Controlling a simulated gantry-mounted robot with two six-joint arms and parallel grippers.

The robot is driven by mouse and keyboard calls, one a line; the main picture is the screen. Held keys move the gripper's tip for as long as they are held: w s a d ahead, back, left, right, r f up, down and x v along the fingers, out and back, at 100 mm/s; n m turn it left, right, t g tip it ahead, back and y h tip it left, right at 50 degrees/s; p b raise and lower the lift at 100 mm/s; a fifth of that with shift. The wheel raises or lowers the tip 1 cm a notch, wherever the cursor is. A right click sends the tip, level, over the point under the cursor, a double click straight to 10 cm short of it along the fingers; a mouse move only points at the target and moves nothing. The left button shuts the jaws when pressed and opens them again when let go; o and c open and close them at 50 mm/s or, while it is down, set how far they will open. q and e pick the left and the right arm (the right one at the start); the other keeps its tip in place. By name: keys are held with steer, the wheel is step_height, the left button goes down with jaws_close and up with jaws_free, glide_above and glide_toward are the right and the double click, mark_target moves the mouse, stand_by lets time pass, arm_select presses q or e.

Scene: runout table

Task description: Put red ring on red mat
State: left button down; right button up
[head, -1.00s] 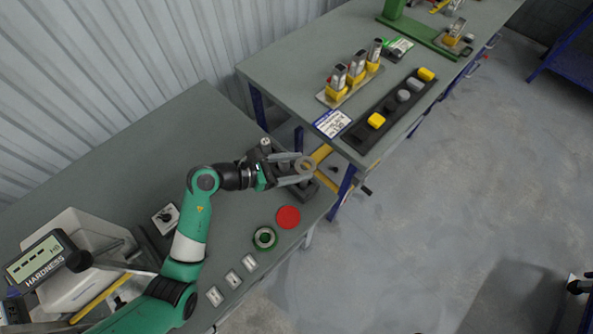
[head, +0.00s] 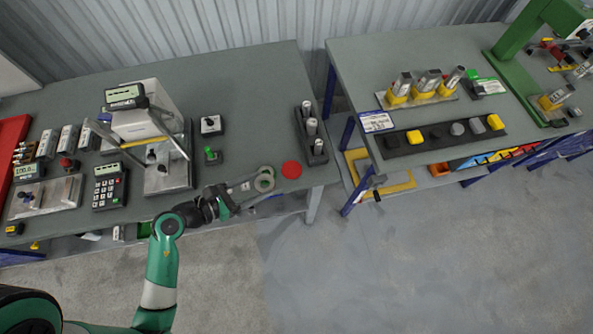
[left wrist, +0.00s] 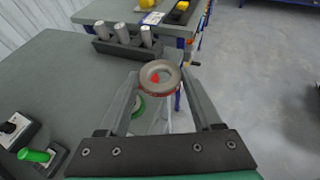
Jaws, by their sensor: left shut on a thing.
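My left gripper (head: 262,181) is shut on the red ring (head: 266,175), a grey ring whose red band shows along its lower rim in the left wrist view (left wrist: 160,90). The fingers hold it near the table's front edge. The red mat (head: 291,169) is a flat red disc just right of the held ring in the head view. In the left wrist view, a bit of red shows through the ring's hole. A green-rimmed round thing (left wrist: 138,106) shows below the held ring and is mostly hidden. My right gripper is not in view.
A black rack with grey cylinders (head: 319,147) stands behind and right of the mat. A gap separates this table from the second table (head: 363,63).

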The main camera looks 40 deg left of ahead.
arm_select(q)
steer(key=s+a, duration=0.1)
steer(key=a, duration=0.1)
steer(key=b, duration=0.5)
glide_above(286, 173)
steer(key=s, duration=0.1)
steer(key=shift+n+y, duration=0.3)
steer(key=shift+y, duration=0.1)
step_height(286, 173, down, 10)
steer(key=shift+d+r, duration=0.1)
steer(key=shift+r, duration=0.1)
steer(key=shift+w+f, duration=0.1)
steer(key=shift+w, duration=0.15)
steer(key=f+b, duration=0.1)
steer(key=f, duration=0.1)
steer(key=f+b, duration=0.1)
steer(key=f, duration=0.1)
steer(key=shift+w, duration=0.2)
steer(key=shift+r, duration=0.2)
steer(key=c, duration=0.5)
jaws_free()
steer(key=shift+f, duration=0.2)
steer(key=o, duration=0.4)
steer(key=shift+o, duration=0.2)
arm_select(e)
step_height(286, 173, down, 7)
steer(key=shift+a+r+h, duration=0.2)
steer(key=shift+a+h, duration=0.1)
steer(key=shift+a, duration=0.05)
